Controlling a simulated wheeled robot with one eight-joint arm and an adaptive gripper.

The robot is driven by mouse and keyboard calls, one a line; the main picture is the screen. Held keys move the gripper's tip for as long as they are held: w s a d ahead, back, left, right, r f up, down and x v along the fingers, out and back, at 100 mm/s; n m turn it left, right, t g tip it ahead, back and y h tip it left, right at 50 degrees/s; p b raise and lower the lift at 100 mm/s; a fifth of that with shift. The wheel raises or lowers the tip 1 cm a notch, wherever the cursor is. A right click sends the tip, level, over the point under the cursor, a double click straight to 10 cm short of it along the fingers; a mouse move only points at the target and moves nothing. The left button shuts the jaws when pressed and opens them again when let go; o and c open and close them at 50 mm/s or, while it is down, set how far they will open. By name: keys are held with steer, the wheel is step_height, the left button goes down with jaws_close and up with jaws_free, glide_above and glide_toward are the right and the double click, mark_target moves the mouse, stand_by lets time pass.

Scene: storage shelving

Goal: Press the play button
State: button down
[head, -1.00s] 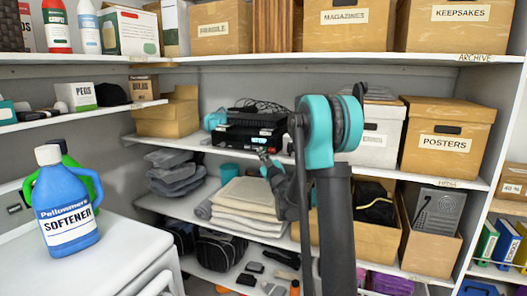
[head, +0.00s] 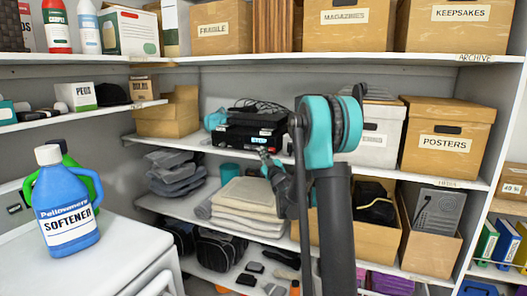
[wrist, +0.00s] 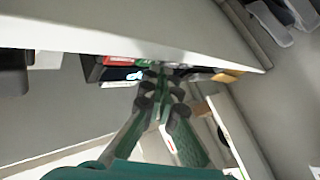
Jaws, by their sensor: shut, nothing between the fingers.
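A stack of black electronic devices (head: 240,138) with a cable on top sits on the middle shelf, with small lit spots on its front. My gripper (head: 264,154) is in front of its lower right part, fingers shut and empty. In the wrist view the fingertips (wrist: 158,70) meet close to the dark device front (wrist: 95,70), which has red, green and pale blue-white patches. I cannot tell whether they touch it. The play button cannot be made out; it is too small or hidden by the fingers.
A white box (head: 378,135) and a posters box (head: 447,138) stand right of the devices. A cardboard box (head: 168,115) stands left. Folded cloths (head: 243,203) lie on the shelf below. A softener bottle (head: 66,212) stands on a white appliance (head: 100,265).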

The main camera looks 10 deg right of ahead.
steer(key=shift+w+d, duration=0.2)
steer(key=shift+w, duration=0.1)
stand_by(0.9)
steer(key=shift+s, duration=0.1)
steer(key=shift+s+a, duration=0.4)
steer(key=shift+s, duration=0.2)
steer(key=s, duration=0.1)
steer(key=s+a, duration=0.1)
steer(key=s, duration=0.1)
steer(key=s+a, duration=0.1)
steer(key=shift+s+a, duration=0.15)
steer(key=shift+a, duration=0.1)
stand_by(0.7)
